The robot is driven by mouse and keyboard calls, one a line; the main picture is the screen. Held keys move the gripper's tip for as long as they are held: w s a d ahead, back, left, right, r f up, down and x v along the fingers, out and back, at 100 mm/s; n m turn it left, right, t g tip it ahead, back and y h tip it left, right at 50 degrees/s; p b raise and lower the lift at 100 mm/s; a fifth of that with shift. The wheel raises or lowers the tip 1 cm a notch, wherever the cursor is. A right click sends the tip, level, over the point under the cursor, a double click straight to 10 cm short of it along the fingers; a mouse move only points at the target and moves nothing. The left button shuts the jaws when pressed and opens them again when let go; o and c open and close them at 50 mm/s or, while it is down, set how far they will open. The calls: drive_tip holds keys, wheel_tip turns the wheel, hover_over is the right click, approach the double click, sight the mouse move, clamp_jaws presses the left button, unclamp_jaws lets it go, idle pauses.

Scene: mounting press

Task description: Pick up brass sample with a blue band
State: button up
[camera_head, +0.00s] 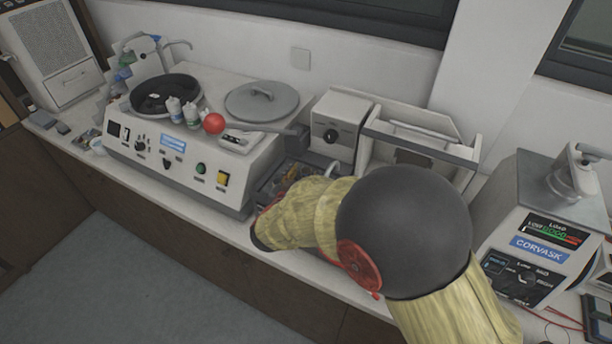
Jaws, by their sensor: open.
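No brass sample with a blue band can be made out. A dark tray (270,184) on the bench holds small yellowish, brass-like pieces (292,174), too small to tell apart, and no blue band shows on them. My arm, in a yellow sleeve with a dark round joint, covers the bench just right of and in front of this tray. The wrist end of the arm is close to the tray's front. My gripper's fingers are hidden behind the arm.
A grinder-polisher (195,165) with bottles and a red knob (214,123) stands left of the tray. Behind are a white box with a dial (336,127) and an open white frame (421,134). A Corvask machine (535,235) stands right. Floor (130,285) is clear.

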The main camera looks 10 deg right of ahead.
drive_tip(key=c, duration=0.3)
drive_tip(key=c, duration=0.8)
clamp_jaws()
